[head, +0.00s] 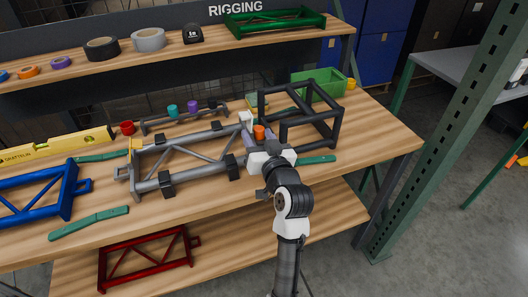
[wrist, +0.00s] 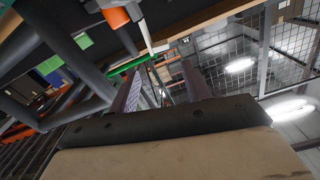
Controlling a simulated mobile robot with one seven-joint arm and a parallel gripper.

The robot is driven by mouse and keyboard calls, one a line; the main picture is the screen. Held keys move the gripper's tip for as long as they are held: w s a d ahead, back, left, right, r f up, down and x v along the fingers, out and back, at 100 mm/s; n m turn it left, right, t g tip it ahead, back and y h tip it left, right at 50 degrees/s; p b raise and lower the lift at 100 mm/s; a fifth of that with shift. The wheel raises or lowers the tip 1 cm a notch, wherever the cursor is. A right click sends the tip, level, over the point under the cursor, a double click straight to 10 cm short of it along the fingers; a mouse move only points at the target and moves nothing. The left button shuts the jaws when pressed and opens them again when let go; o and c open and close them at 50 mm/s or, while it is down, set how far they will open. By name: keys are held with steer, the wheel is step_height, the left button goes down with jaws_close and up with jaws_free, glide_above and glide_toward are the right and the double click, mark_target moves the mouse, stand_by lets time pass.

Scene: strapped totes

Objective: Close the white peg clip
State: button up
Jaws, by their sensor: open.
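The white peg clip (head: 246,118) stands up at the right end of the grey truss (head: 185,150) on the bench. A white bar, which looks like part of this clip (wrist: 146,32), shows at the top of the wrist view. My gripper (head: 251,136) is at the truss's right end, just in front of the clip in the head view. Its two fingers (wrist: 162,78) are apart with nothing seen between them. I cannot tell whether a finger touches the clip. My wrist hides part of the truss end.
An orange cylinder (head: 259,132) is close beside the gripper; it also shows in the wrist view (wrist: 117,17). A black cube frame (head: 325,125) stands just right. A yellow clip (head: 135,144) is at the truss's left end. A green bin (head: 320,82) is behind.

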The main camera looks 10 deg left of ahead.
steer(key=shift+b+v, duration=0.35)
steer(key=shift+v, duration=1.9)
